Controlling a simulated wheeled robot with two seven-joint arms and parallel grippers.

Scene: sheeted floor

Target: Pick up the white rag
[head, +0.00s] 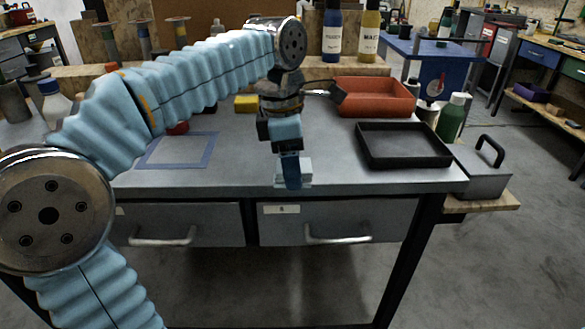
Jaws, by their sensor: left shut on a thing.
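My left gripper (292,180) points down over the front edge of the grey workbench (225,178), right of the bench's middle. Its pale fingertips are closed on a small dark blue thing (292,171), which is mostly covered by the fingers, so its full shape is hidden. I cannot make out a white rag for certain anywhere in the head view. My right gripper is out of view.
A black tray (405,163) and a red bin (375,112) stand right of the gripper. A blue-outlined square (180,165) marks the bench top at left. Bottles (332,32) stand behind. A green bottle (452,118) is near the right edge. Drawers (335,212) are below.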

